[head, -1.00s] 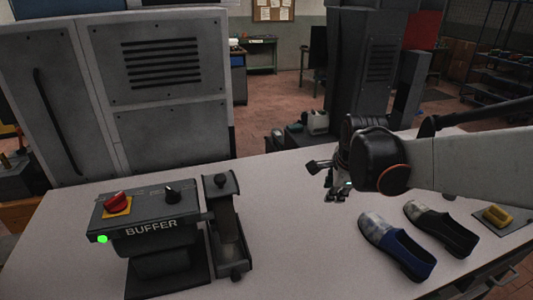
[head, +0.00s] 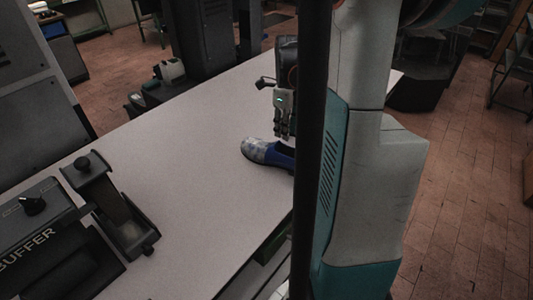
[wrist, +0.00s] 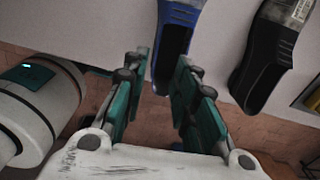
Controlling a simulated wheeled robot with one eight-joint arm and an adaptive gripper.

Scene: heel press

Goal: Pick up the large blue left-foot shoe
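The blue shoe (head: 258,151), with a grey patterned toe, lies on the white table in the head view. Part of it is hidden behind my gripper and a dark post. My gripper (head: 284,135) points down just above the shoe. In the wrist view the blue shoe (wrist: 177,35) extends between and beyond the two teal fingers of my gripper (wrist: 160,65). The fingers are apart, and I cannot tell whether they touch the shoe. A dark shoe (wrist: 268,52) lies to its right in the wrist view.
The buffer machine (head: 40,235) and a small dark roller stand (head: 110,205) are on the table (head: 190,145) at the left of the head view. The table between them and the shoe is clear. A yellow item (wrist: 312,95) shows at the wrist view's right edge.

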